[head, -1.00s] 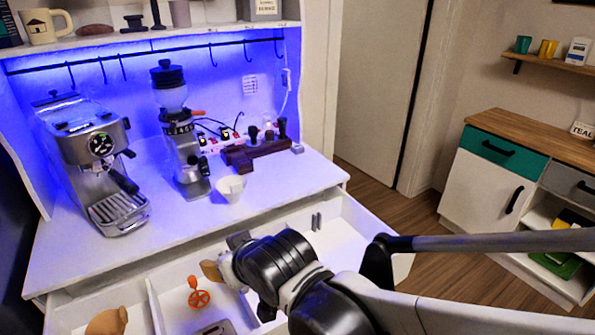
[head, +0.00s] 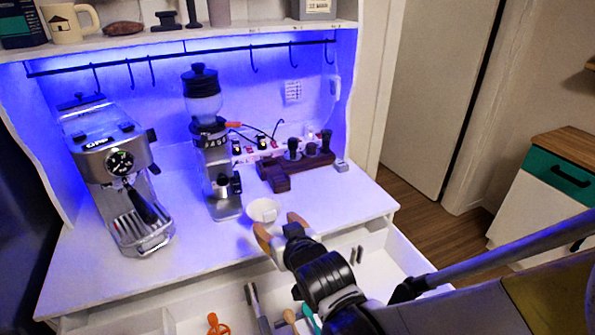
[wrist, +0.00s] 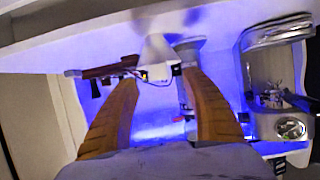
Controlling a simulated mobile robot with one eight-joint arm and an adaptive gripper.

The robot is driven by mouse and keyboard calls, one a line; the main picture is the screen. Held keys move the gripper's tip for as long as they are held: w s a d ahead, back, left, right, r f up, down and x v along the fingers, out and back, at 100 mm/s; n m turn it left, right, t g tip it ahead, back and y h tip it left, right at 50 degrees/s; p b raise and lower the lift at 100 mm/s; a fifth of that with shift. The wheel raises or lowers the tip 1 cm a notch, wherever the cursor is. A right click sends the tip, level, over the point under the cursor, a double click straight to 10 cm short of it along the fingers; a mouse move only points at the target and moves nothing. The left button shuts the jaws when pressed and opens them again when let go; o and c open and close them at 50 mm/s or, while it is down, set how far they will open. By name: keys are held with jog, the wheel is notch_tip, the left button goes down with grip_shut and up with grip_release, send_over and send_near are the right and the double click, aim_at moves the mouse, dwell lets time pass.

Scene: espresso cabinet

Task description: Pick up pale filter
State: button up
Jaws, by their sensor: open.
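The pale filter (head: 264,211) is a small white cone-shaped cup. It stands near the front edge of the white counter, to the right of the grinder, in the head view. My gripper (head: 279,228) is open and empty, with its tan fingers just in front of the filter. In the wrist view, which looks upside down, the filter (wrist: 156,48) shows beyond and between the spread fingertips of my gripper (wrist: 159,76). I see no clear contact between fingers and filter.
The grinder (head: 212,150) stands close left of the filter, with the espresso machine (head: 116,170) farther left. A dark wooden holder (head: 290,172) with tampers is behind it. Below the counter, an open drawer (head: 385,262) holds several utensils.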

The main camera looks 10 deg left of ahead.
aim_at(270, 214)
jog(key=x, duration=0.1)
jog(key=b+x, duration=0.1)
jog(key=x, duration=0.1)
jog(key=b+x, duration=0.1)
jog(key=x, duration=0.1)
jog(key=shift+w+r, duration=0.3)
jog(key=shift+w, duration=0.05)
jog(key=c, duration=1.1)
